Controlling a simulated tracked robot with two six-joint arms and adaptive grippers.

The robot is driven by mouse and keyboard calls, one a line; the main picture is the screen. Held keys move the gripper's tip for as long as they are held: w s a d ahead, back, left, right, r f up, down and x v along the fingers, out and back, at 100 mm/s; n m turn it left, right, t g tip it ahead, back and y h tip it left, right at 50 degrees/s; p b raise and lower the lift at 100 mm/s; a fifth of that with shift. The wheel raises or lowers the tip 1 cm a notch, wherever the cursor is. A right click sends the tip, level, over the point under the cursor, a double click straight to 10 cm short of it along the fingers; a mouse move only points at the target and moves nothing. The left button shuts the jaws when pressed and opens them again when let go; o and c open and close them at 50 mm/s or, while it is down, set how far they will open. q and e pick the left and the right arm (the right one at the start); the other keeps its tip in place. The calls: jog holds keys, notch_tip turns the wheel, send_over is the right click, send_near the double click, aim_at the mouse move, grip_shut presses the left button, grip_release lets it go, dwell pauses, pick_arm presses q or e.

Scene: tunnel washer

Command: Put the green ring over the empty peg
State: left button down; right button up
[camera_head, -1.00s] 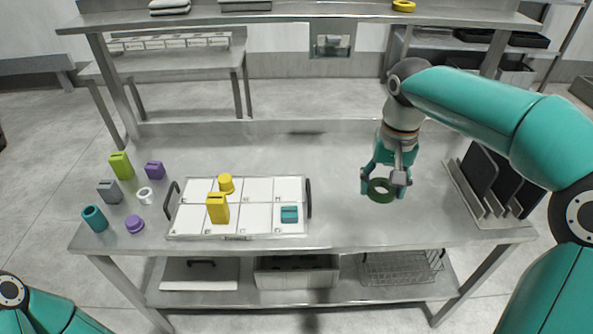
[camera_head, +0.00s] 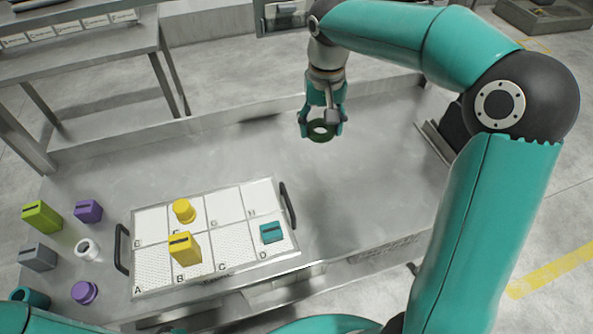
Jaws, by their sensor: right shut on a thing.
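The green ring (camera_head: 320,132) is dark green with an open centre. My right gripper (camera_head: 321,122) points down and is shut on it, near the back edge of the steel table (camera_head: 345,185). How high the ring is above the table is hard to tell. I cannot make out an empty peg in this view. My left gripper is not in view; only parts of my arm show along the bottom edge.
A white tray (camera_head: 152,266) with lettered cells and two dark handles holds a yellow block, a yellow round piece and a teal block. Green, purple, grey, white and teal pieces stand left of it. A rack with dark plates (camera_head: 452,132) stands at the right. The table right of the tray is clear.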

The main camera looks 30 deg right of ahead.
send_over(312, 182)
notch_tip(312, 182, down, 13)
jog(key=shift+f, duration=2.35)
jog(key=o, duration=1.2)
jog(key=shift+f, duration=0.1)
